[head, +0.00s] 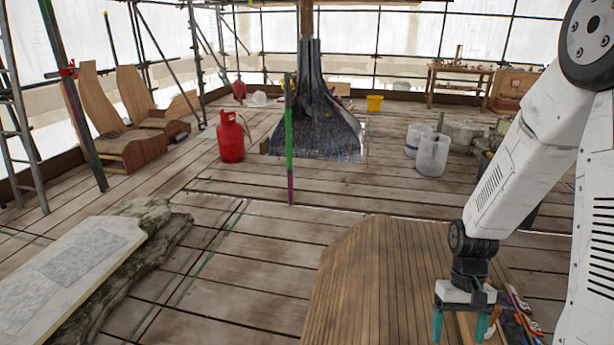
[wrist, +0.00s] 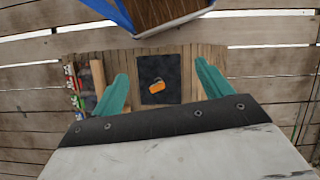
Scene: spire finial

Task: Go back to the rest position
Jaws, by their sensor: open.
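My gripper (head: 462,322) hangs at the lower right of the head view, above the right part of a wooden table. In the wrist view its two teal fingers (wrist: 160,92) stand wide apart with nothing between them. Beyond the fingers, lower down, a dark square mat (wrist: 178,68) lies on a wooden surface with an orange object (wrist: 157,88) on it. The gripper appears to be above these and not touching them. My white arm reaches down from the upper right of the head view.
A slatted wooden table (head: 375,275) fills the front centre. Small colourful items (wrist: 75,88) lie left of the mat. A stone slab (head: 70,265) is at left. A red gas cylinder (head: 231,137), a dark spire base (head: 318,120) and clear buckets (head: 433,155) stand farther back. Bare planks lie between.

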